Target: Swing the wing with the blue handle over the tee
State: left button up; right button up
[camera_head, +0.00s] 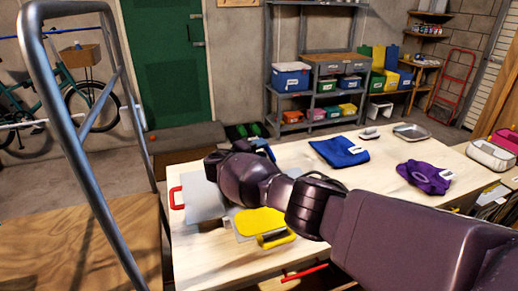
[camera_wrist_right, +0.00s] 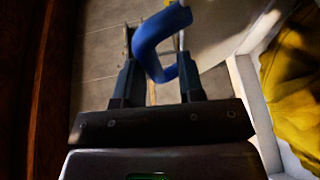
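The yellow tee (camera_head: 262,221) lies folded on the folding board on the table, partly hidden by my right arm. It also shows at the right edge of the right wrist view (camera_wrist_right: 292,90). The blue handle (camera_wrist_right: 152,48) is a curved loop lying between and just beyond the fingers of my right gripper (camera_wrist_right: 158,72). In the head view, my right gripper (camera_head: 258,150) is at the board's far side, with bits of blue beside it. Whether the fingers clamp the handle is not clear. A pale grey wing (camera_head: 203,198) shows left of the tee. My left gripper is out of view.
A red handle (camera_head: 176,198) is at the board's left and a yellow handle (camera_head: 277,240) in front of the tee. A blue folded cloth (camera_head: 340,151) and a purple cloth (camera_head: 425,177) lie farther right. A metal rail cart (camera_head: 95,210) stands at left.

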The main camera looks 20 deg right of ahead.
dwell(0.3)
jog(key=v, duration=1)
jog(key=shift+s+a+p, duration=0.2)
jog(key=shift+a+p, duration=0.15)
jog(key=shift+s, duration=0.1)
